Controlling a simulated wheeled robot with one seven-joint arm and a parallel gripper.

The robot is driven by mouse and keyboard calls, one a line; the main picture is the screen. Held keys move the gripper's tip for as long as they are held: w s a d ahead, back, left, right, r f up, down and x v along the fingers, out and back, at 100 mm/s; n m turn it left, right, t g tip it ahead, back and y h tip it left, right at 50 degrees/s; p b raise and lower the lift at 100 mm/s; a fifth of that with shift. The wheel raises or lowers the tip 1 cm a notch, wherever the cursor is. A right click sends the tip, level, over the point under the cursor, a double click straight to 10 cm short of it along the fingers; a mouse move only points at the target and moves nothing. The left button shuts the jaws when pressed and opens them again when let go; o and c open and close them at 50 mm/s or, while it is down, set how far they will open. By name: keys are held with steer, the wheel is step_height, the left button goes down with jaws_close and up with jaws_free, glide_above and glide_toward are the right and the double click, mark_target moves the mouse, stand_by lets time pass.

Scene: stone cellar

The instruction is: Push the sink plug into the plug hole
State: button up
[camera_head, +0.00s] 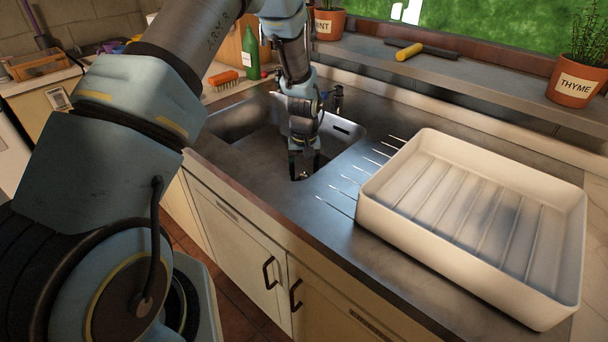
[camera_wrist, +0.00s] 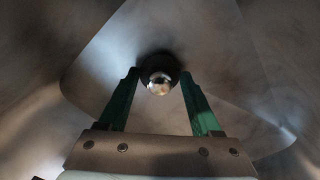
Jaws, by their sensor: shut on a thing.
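My gripper (camera_head: 304,168) reaches down into the sink (camera_head: 250,158), low over the basin near its right front side. In the wrist view its two green fingers (camera_wrist: 159,78) stand on either side of the sink plug (camera_wrist: 158,84), shut on it. The plug shows as a round, shiny metal knob with a dark rim around it. In the head view the plug is a small, mostly hidden bit at the fingertips. I cannot make out the plug hole apart from the dark rim, nor how high the plug sits over it.
A white ribbed tray (camera_head: 577,240) stands on the steel drainer to the right. The tap (camera_head: 337,98) is behind the sink. A green bottle (camera_head: 251,52) and an orange brush (camera_head: 223,79) stand at the back left. Potted thyme (camera_head: 576,82) sits on the ledge.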

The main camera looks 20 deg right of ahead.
steer(key=shift+f+b, duration=0.3)
steer(key=shift+f, duration=0.2)
steer(key=o, duration=1.4)
steer(key=shift+r, duration=0.1)
step_height(320, 180, up, 11)
steer(key=b, duration=0.2)
steer(key=shift+b, duration=0.35)
